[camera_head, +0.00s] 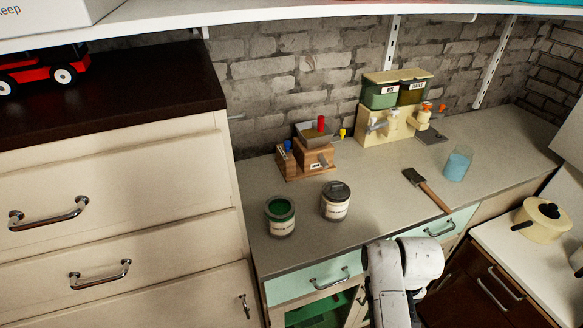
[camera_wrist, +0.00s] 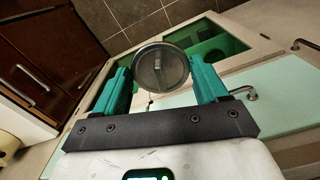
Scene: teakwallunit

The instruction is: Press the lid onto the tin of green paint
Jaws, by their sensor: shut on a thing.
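The tin of green paint (camera_head: 281,216) stands upright and open on the grey counter, with dark green paint showing inside its rim. A round grey metal lid (camera_wrist: 171,82) is between the two teal fingers of my gripper (camera_wrist: 160,75) in the wrist view. My gripper is shut on the lid at its sides and holds it in front of the counter, away from the tin. In the head view my arm shows at the bottom, right of the tin, and the gripper itself is hidden.
A second tin with a dark lid on it (camera_head: 336,202) stands just right of the open tin. The counter's front strip (camera_head: 330,240) is clear.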

